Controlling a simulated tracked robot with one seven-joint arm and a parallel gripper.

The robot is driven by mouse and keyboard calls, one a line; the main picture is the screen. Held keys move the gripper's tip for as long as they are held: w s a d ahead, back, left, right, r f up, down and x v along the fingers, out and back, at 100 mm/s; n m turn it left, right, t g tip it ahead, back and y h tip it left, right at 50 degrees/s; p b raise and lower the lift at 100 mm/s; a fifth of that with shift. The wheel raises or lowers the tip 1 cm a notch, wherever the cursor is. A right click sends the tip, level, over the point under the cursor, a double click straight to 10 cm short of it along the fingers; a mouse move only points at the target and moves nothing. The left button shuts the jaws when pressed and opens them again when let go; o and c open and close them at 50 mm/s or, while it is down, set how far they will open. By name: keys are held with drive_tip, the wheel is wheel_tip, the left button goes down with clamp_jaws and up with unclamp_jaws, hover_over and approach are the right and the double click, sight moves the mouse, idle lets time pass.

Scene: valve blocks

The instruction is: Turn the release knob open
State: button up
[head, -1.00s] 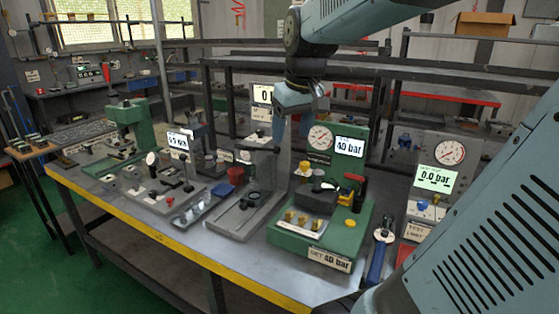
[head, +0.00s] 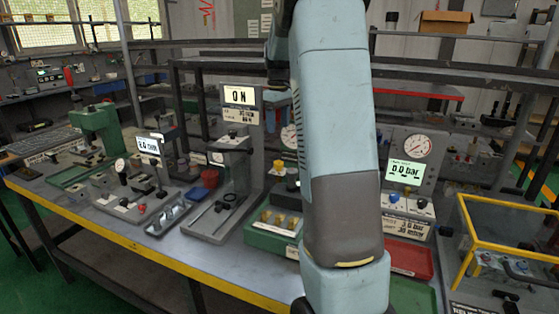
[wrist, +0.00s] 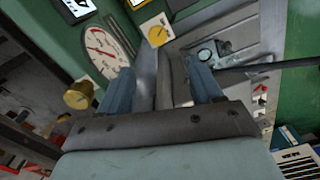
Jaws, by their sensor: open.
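The green valve stand (wrist: 55,65) fills much of the wrist view, with a round dial gauge (wrist: 103,50) on it. A yellow knob (wrist: 157,35) on a white plate sits just beyond my gripper (wrist: 158,75). A brass-coloured round knob (wrist: 78,95) is left of my fingers. I cannot tell for sure which is the release knob. My gripper is open, with nothing seen held in it. In the head view my arm hides the gripper and most of the stand; a yellow knob (head: 279,168) and the stand's green base (head: 262,241) show at its left.
A grey block with a black lever (wrist: 255,67) lies right of my fingers in the wrist view. In the head view, brass fittings (head: 280,219) sit on the green base. A gauge panel reading 0.0 bar (head: 405,172), a red tray (head: 408,258) and a yellow-framed box (head: 500,245) stand at the right.

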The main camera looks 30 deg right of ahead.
sight(279, 162)
drive_tip(key=f, duration=1.4)
drive_tip(key=shift+w+d+f, duration=0.2)
drive_tip(key=shift+w+d, duration=0.05)
drive_tip(key=shift+d, duration=0.05)
drive_tip(key=shift+c, duration=0.3)
